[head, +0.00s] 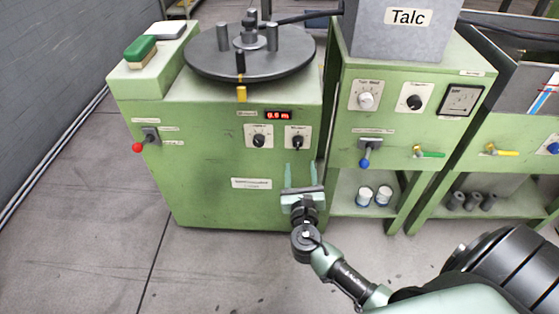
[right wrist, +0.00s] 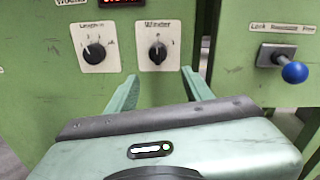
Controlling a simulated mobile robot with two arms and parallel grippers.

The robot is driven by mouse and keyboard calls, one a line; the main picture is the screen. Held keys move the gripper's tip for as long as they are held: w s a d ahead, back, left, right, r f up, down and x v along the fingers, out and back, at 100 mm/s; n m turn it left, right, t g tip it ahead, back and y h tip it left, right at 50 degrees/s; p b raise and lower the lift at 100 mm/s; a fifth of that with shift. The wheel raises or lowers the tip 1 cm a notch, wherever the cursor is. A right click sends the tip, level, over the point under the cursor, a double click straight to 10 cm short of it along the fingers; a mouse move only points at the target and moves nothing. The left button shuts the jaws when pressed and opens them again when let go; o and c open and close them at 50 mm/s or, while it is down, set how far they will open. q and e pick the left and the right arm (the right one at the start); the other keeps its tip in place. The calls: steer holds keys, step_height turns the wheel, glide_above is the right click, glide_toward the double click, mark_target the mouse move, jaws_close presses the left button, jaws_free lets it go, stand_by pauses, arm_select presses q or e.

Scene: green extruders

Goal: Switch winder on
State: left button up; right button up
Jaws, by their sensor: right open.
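The winder switch (head: 297,142) is a black rotary knob on a white plate on the front of the green winder cabinet (head: 205,185). In the right wrist view the knob (right wrist: 157,52) sits under the label "Winder", its pointer roughly upright. My right gripper (head: 301,172) is open and empty, with its fingertips below and in front of the knob. In the right wrist view its two fingers (right wrist: 160,85) stand apart, to either side of and below the knob. My left gripper is not in view.
A similar knob (head: 259,140) sits just left, under a red display (head: 278,115). A red-ball lever (head: 143,144) is at the cabinet's left. A blue-ball lever (head: 366,154) projects from the neighbouring cabinet. A dark turntable (head: 215,64) is on top. The floor in front is clear.

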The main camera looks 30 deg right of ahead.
mark_target(298, 147)
steer(key=shift+n, duration=0.3)
steer(key=w+d, duration=0.1)
steer(key=w, duration=0.1)
steer(key=w+d+r, duration=0.1)
steer(key=w, duration=0.3)
steer(key=shift+d+r+b, duration=0.2)
steer(key=shift+d+b, duration=0.2)
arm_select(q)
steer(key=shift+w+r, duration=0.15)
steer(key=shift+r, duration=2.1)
arm_select(e)
steer(key=shift+w+d, duration=0.4)
steer(key=shift+w, duration=0.2)
jaws_close()
